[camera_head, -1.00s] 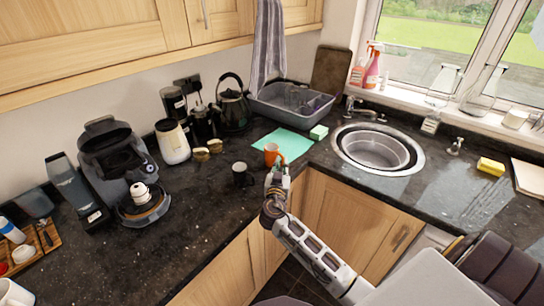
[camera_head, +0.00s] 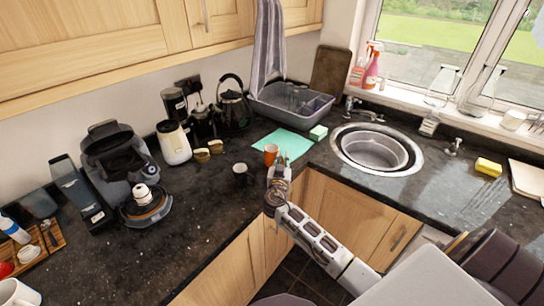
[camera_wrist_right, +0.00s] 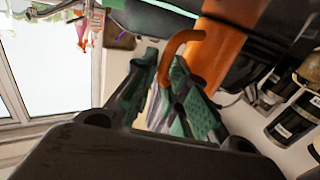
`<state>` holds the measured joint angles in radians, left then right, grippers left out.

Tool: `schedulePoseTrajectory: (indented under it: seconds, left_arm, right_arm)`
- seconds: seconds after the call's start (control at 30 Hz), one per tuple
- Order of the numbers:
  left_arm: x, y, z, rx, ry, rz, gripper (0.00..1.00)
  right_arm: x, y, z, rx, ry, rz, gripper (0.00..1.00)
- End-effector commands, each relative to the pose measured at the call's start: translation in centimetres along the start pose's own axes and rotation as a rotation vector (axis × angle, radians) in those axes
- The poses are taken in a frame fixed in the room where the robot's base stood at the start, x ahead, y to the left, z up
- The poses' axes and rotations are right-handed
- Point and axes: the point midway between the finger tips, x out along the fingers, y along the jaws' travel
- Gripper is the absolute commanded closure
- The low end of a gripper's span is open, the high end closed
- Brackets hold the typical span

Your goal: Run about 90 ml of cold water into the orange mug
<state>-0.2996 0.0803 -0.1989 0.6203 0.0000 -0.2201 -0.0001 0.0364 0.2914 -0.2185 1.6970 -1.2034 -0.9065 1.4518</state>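The orange mug (camera_head: 270,153) stands upright on the dark counter, at the edge of the green mat and left of the sink. My right gripper (camera_head: 278,163) is at the mug's near right side. In the right wrist view the orange mug body (camera_wrist_right: 222,45) fills the upper middle, and its curved handle (camera_wrist_right: 186,37) reaches in between the two green-padded fingers (camera_wrist_right: 168,88). The fingers are apart, with a gap showing between them. The round steel sink (camera_head: 345,156) is to the right, with the tap (camera_head: 362,110) behind it. My left gripper is out of view.
A black mug (camera_head: 240,174) stands just left of the orange mug. The green mat (camera_head: 291,142), a sponge block (camera_head: 318,132) and a grey dish tub (camera_head: 315,110) lie behind.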

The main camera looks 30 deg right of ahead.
Motion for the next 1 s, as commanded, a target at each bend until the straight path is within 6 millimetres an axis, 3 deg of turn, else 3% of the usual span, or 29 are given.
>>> schedulePoseTrajectory:
  seconds: [0.63,0.77,1.0]
  left_arm:
    - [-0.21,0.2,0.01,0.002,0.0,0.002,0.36]
    - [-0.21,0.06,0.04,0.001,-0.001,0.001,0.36]
    - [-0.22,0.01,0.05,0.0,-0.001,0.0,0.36]
  right_arm:
    - [0.81,0.01,0.05,-0.001,0.0,0.0,0.85]
    - [0.8,0.01,0.05,-0.001,0.0,0.0,1.0]
    - [0.81,0.0,-0.03,0.0,0.001,0.0,1.0]
